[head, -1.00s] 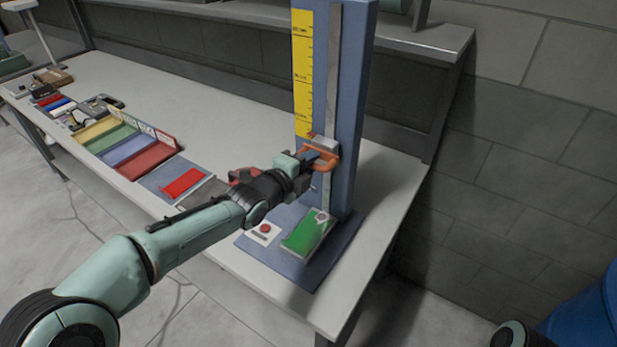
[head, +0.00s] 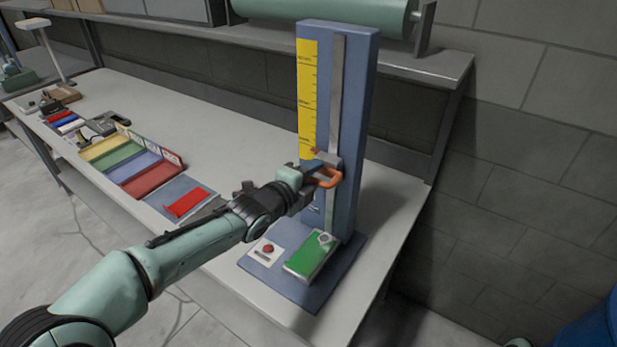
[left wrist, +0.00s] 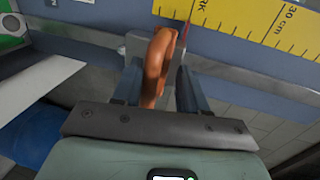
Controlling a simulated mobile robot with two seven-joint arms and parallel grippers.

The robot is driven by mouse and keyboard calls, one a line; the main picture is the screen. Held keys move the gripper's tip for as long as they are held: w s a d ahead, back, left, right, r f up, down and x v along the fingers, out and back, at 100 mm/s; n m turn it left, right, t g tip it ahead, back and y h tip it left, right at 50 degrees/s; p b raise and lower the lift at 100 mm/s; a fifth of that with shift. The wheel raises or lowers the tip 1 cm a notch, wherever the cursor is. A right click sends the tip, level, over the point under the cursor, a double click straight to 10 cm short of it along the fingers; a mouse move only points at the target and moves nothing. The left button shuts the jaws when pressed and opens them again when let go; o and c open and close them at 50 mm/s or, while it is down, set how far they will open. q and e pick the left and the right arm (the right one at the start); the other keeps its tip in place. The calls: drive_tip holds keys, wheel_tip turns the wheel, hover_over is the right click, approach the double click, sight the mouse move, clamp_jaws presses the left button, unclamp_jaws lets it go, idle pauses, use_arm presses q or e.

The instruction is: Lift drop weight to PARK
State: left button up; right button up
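The drop weight (head: 327,160) sits on the rail of the blue upright stand (head: 362,120), beside the lower end of the yellow scale (head: 307,100). Its orange handle (head: 329,178) faces my left gripper (head: 317,182). In the left wrist view, the handle (left wrist: 157,68) lies between the two fingers of the left gripper (left wrist: 159,88). A gap shows between the handle and the right-hand finger, so the fingers look open around it. The red pointer (left wrist: 185,32) is close to a scale mark lettered "RK", with the start cut off. My right gripper is not in view.
Below the weight, the stand's base carries a green pad (head: 311,256) and a red button (head: 268,249). Coloured trays (head: 132,160) and a red piece (head: 187,202) lie to the left. A shelf (head: 430,66) runs behind the stand.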

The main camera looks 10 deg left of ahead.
use_arm(q)
drive_tip(key=p+v, duration=0.3)
drive_tip(key=v, duration=1)
drive_tip(key=shift+s, duration=0.15)
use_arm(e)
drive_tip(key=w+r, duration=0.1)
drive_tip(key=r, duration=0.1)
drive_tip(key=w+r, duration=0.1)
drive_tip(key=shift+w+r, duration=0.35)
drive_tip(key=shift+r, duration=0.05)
use_arm(q)
drive_tip(key=shift+a, duration=0.1)
